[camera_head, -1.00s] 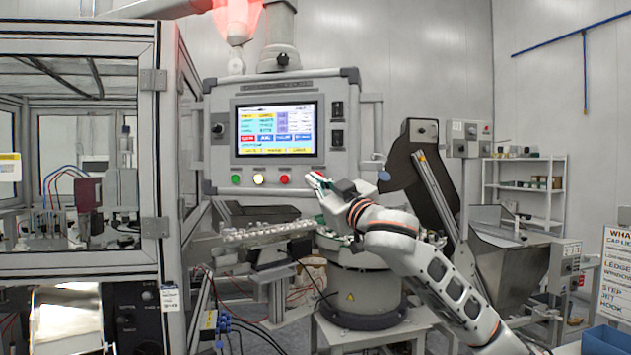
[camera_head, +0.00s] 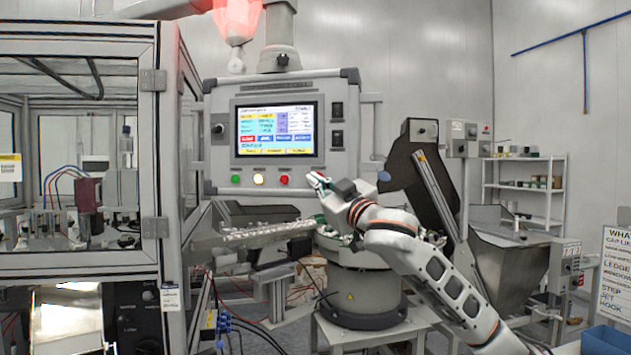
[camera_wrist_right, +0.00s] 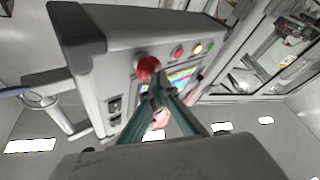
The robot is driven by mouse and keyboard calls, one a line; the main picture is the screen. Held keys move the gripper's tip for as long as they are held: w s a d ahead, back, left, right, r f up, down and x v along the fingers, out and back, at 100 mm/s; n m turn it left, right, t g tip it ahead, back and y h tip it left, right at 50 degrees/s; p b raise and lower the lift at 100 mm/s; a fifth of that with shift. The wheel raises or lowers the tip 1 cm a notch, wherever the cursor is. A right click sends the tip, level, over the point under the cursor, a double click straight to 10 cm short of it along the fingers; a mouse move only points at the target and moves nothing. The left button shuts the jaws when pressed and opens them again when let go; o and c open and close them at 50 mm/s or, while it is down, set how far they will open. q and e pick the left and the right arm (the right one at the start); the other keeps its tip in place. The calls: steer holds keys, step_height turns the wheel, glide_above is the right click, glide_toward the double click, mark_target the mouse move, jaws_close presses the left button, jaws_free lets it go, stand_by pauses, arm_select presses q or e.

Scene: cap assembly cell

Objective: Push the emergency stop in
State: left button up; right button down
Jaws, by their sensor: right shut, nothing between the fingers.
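The red mushroom-shaped emergency stop (camera_wrist_right: 148,67) stands out from the grey control panel in the right wrist view, just beyond my fingertips. In the head view it is mostly or wholly hidden by my gripper at the panel's lower right corner. My right gripper (camera_head: 315,180) is shut and empty, its tips close to that corner. Its green fingers meet at the tips in the right wrist view (camera_wrist_right: 158,92). I cannot tell whether the tips touch the button. My left gripper is not in view.
The panel (camera_head: 215,165) carries a lit screen (camera_head: 277,130) and a row of green (camera_head: 236,180), white (camera_head: 258,179) and red (camera_head: 284,180) buttons. A feeder bowl (camera_head: 360,285) stands below my right arm. A glazed machine enclosure (camera_head: 150,120) is at the left.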

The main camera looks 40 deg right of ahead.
steer(key=shift+s+a, duration=0.4)
steer(key=shift+a, duration=0.25)
steer(key=s+a, duration=0.1)
steer(key=s+a+p, duration=0.1)
steer(key=a+p, duration=0.1)
steer(key=a, duration=0.1)
steer(key=shift+s+a, duration=0.1)
steer(key=shift+s, duration=0.3)
steer(key=shift+f, duration=0.1)
stand_by(0.6)
